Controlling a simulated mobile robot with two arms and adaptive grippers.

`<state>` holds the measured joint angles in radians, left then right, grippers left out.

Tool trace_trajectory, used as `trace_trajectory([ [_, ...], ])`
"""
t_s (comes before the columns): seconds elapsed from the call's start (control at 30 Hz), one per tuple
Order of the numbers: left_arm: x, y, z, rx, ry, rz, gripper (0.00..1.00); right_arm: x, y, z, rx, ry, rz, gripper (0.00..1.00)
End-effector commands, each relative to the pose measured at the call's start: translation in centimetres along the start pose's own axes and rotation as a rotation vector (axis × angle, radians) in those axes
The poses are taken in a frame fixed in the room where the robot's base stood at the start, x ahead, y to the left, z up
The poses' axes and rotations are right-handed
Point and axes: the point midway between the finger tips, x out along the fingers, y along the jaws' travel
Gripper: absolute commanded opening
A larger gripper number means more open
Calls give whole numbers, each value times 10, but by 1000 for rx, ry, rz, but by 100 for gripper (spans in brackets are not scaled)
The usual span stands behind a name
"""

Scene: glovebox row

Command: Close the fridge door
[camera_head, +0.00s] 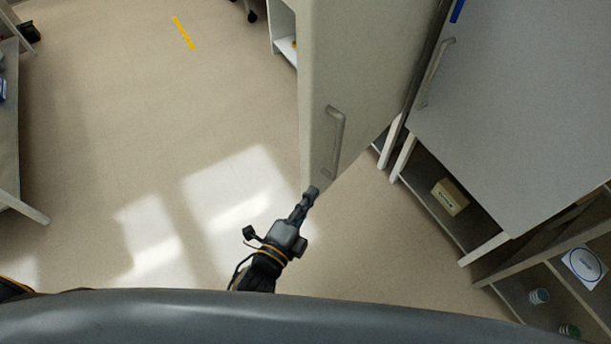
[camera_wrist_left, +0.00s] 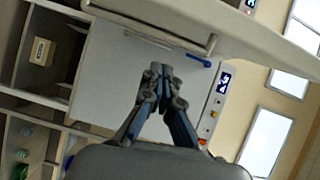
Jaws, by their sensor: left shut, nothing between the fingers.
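The fridge door (camera_head: 360,80) appears as a pale panel standing open, with a grey bar handle (camera_head: 335,140) on its face. In the left wrist view its pale edge (camera_wrist_left: 245,28) crosses the top of the picture. My left gripper (camera_head: 313,190) is shut and empty, its fingertips at the panel's near lower corner in the head view. I cannot tell whether they touch it. The closed fingers also show in the left wrist view (camera_wrist_left: 157,72), below the door edge. My right gripper is not in view.
A shelf opening (camera_head: 284,35) shows left of the door. A control display (camera_wrist_left: 223,82) shows in the wrist view. The floor (camera_head: 110,110) at left is mostly clear.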

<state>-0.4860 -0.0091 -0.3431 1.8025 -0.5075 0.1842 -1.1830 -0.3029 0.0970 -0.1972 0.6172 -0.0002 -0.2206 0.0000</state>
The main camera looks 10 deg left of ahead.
Motion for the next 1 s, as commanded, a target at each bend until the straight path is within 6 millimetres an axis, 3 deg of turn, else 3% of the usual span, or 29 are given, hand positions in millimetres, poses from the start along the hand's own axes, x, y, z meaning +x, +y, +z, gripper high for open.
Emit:
trace_trajectory([
  [0.1,3,-21,-2,57,5,-51,0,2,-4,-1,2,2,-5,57],
  [0.27,19,-25,-3,63,5,-55,0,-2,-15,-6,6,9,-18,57],
  [0.43,54,-28,-3,61,6,-55,0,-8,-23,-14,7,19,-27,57],
  [0.67,102,-29,-3,59,5,-53,0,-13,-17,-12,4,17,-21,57],
  [0.8,107,-30,18,63,5,-50,0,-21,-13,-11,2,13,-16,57],
  [1.0,111,-29,33,59,5,-49,0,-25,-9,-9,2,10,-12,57],
])
